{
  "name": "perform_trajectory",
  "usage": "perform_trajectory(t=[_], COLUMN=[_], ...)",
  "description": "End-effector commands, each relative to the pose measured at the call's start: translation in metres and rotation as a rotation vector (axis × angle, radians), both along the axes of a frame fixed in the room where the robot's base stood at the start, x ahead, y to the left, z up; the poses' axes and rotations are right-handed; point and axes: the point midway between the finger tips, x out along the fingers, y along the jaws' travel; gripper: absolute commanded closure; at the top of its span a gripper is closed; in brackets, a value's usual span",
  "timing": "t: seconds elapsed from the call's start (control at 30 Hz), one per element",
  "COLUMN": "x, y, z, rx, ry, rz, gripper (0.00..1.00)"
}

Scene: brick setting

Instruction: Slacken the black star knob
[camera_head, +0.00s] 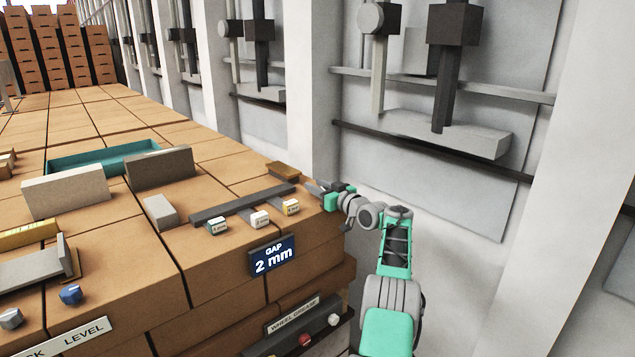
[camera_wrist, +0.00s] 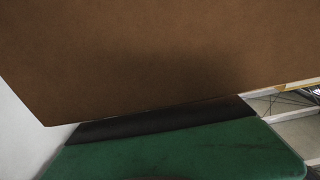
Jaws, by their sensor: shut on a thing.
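My gripper (camera_head: 320,189) is at the right corner of the brick stack, just past the right end of a dark flat bar (camera_head: 245,204). In the wrist view a brown brick face (camera_wrist: 150,60) fills the upper part, with a black strip and a dark green surface below; the fingertips are not clear there.
Small labelled blocks (camera_head: 260,219) and a sign reading "GAP 2 mm" (camera_head: 272,259) are left of my arm. Grey blocks (camera_head: 66,193) and a teal tray (camera_head: 70,163) stand farther left. A pale wall with rails and posts (camera_head: 440,130) rises close behind my gripper.

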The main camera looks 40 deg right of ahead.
Motion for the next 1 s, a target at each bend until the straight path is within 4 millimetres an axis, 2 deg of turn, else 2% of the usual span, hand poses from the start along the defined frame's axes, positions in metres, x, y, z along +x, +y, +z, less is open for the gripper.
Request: perform_trajectory(t=[0.87,0.9,1.0], x=[0.0006,0.0006,0.0005], y=[0.0022,0.0022,0.0021], z=[0.0004,0.0004,0.0004], rx=[0.000,0.000,0.000], ry=[-0.001,-0.001,-0.001], rz=[0.053,0.053,0.053], gripper=[1.00,0.65,0.57])
